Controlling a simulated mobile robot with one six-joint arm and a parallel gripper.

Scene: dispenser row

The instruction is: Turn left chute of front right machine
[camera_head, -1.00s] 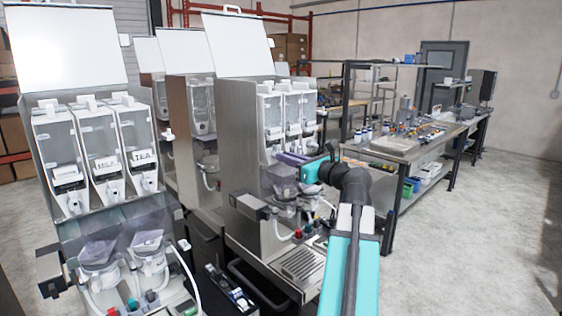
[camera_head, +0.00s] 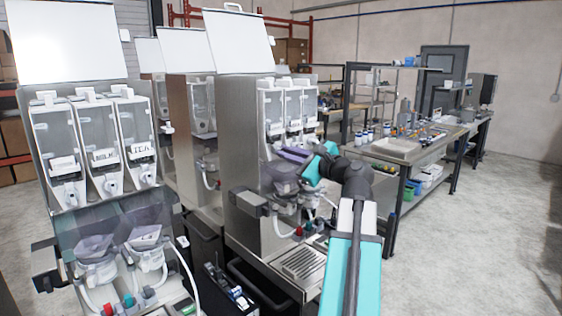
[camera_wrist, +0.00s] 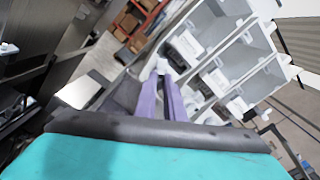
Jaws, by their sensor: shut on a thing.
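The front right machine (camera_head: 245,135) is a grey dispenser with a raised white lid and several clear canisters in a row. My gripper (camera_head: 282,152) reaches in from the right, at the lower front of the canisters. In the wrist view my gripper's purple fingers (camera_wrist: 163,80) are closed together on a small white chute (camera_wrist: 162,66). The chute sits below the canister at the left end of the row, so it appears to be the left chute. The fingers hide most of it. In the head view my gripper and arm hide it.
Another machine (camera_head: 45,125) with labelled canisters stands at the left, and more machines stand behind. Below my gripper are clear mixing cups (camera_head: 283,185) and a drip tray (camera_head: 300,262). A workbench (camera_head: 405,148) with bottles stands at the right. The floor at the right is clear.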

